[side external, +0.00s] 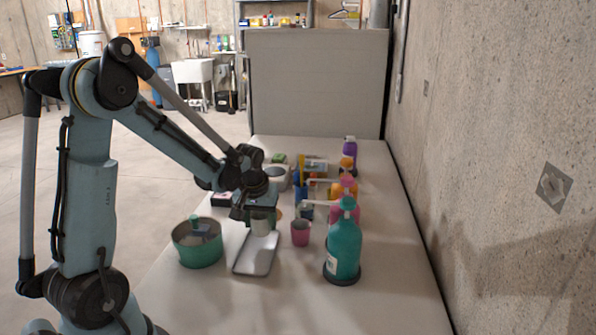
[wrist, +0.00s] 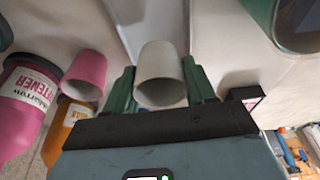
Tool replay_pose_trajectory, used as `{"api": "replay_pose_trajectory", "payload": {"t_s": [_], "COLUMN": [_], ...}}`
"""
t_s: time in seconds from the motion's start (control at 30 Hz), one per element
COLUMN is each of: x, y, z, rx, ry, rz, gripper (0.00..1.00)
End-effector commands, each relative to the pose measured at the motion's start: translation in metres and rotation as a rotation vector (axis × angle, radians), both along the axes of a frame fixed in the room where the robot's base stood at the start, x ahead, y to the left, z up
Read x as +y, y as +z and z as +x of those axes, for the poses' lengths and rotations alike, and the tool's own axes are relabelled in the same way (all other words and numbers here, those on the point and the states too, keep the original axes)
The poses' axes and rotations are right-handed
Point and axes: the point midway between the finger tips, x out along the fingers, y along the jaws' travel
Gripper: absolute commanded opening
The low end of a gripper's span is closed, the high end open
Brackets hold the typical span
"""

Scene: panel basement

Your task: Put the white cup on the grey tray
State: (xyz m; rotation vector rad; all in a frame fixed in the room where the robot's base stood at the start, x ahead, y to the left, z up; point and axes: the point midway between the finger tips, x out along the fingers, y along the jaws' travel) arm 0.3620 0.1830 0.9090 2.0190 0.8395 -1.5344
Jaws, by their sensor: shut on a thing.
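The white cup (side external: 261,228) is held under my gripper (side external: 262,217) in the side view, at the far end of the grey tray (side external: 255,258). In the wrist view the white cup (wrist: 161,72) sits between the two green fingers of my gripper (wrist: 160,88), which is shut on it. The cup's open mouth faces the wrist camera. The grey tray (wrist: 150,20) shows behind the cup in the wrist view. I cannot tell whether the cup's base touches the tray.
A pink cup (side external: 300,233) stands just right of the tray. A green pot (side external: 197,246) is on its left. A large teal bottle (side external: 343,245) stands front right. Several bottles and containers crowd the table behind. The table's front is clear.

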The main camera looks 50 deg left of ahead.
Motion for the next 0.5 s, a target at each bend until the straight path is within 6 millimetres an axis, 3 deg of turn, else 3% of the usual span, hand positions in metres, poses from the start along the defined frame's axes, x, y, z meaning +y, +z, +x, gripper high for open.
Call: {"api": "replay_pose_trajectory", "payload": {"t_s": [0.2,0.5], "x": [0.0,0.0], "y": [-0.019,-0.021], "z": [0.0,0.0], "rx": [0.0,0.0], "ry": [0.0,0.0], "rz": [0.0,0.0], "gripper": [0.25,0.25]}}
